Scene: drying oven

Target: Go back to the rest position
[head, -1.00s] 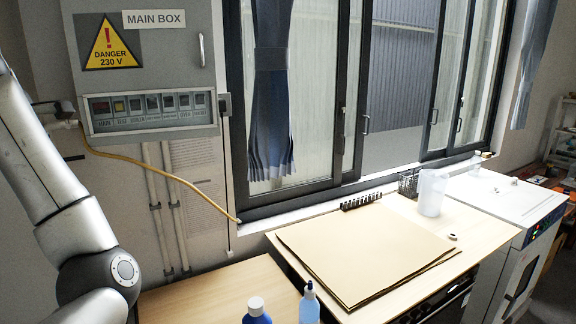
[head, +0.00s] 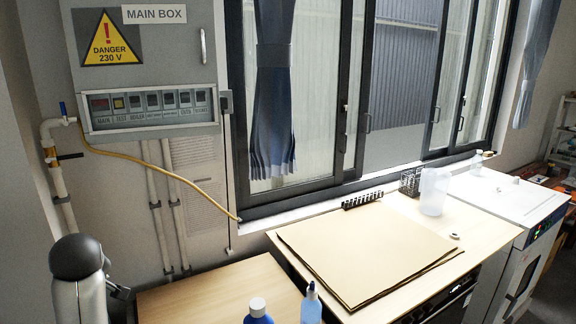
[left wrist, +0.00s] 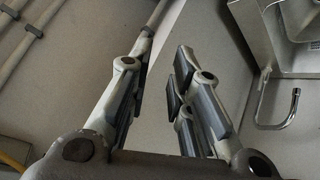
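My left arm (head: 80,275) shows at the lower left of the head view, low beside the wall pipes. Its gripper is outside that view. In the left wrist view my left gripper (left wrist: 157,72) is open, with its fingers apart and nothing between them. Behind the fingers is plain grey wall or floor; I cannot tell which. My right arm and gripper are not in view.
A grey main box (head: 145,60) hangs on the wall, with a yellow hose and pipes (head: 60,170) below. Bottles (head: 257,312) stand at the front. Brown sheets (head: 365,250) lie on the worktop; a white oven (head: 520,255) stands right. A hooked metal pipe (left wrist: 280,112) appears in the wrist view.

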